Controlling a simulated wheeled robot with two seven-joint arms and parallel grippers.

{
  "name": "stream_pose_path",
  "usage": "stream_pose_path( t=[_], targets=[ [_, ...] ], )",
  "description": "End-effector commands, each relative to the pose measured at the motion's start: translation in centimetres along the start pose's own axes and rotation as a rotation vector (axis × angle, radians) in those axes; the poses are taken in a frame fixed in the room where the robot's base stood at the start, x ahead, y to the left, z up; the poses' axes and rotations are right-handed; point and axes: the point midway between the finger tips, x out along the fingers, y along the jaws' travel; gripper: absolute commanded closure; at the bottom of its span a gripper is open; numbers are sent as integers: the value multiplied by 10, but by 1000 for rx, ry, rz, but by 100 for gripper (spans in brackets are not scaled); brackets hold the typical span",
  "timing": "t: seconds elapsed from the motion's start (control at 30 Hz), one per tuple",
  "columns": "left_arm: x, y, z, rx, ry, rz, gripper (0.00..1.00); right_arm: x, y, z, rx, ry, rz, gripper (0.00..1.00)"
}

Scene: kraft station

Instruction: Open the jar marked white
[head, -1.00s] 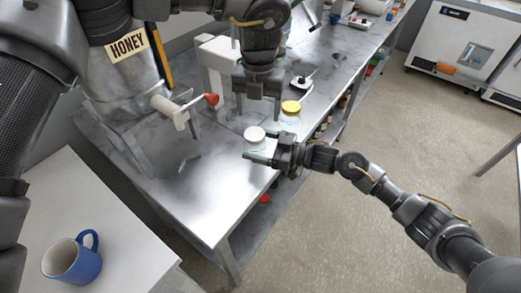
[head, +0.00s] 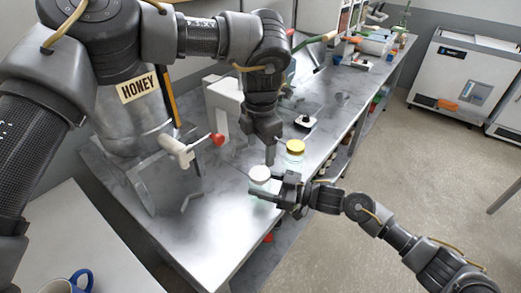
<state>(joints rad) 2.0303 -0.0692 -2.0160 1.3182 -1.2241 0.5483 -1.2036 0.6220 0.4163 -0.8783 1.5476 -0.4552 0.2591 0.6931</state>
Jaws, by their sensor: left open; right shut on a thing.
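The jar with the white lid (head: 260,174) stands near the right edge of the steel bench, and its glass body shows only partly. My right gripper (head: 268,191) comes in from the right and is shut on this jar below the lid. My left gripper (head: 270,156) is open and points down, just above and behind the white lid. I see its fingers nearly edge-on, and cannot tell whether they touch the lid. The lid appears seated on the jar. A second jar with a yellow lid (head: 295,147) stands just behind, to the right.
The steel bench (head: 200,235) is clear in front. A white stand (head: 222,105) and a small black-and-white item (head: 305,121) are behind. A blue mug (head: 80,283) is at lower left.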

Motion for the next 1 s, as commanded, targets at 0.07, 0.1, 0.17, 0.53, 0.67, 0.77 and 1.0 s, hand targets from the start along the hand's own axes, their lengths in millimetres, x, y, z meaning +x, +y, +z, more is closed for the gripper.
stream_pose_path(
  t=[0.07, 0.1, 0.17, 0.53, 0.67, 0.77, 1.0],
  targets=[
    [0, 1, -1, 195, 0, 0, 30, 0, 0, -1, -1, 1, 0, 100],
    [0, 1, -1, 301, 0, 0, 30, 0, 0, -1, -1, 1, 0, 100],
    [0, 1, -2, 459, 0, -1, 30, 0, 0, -1, -1, 2, 0, 100],
    [2, -2, -3, 1304, -4, -6, 30, 0, 0, -1, -1, 2, 0, 100],
    [2, -2, -2, 1469, -6, -6, 30, 0, 0, -1, -1, 2, 0, 100],
    [2, -2, -2, 1540, -6, -6, 30, 0, 0, -1, -1, 2, 0, 100],
    [4, -2, -2, 1580, -7, -7, 30, 0, 0, -1, -1, 2, 0, 100]
  ],
)
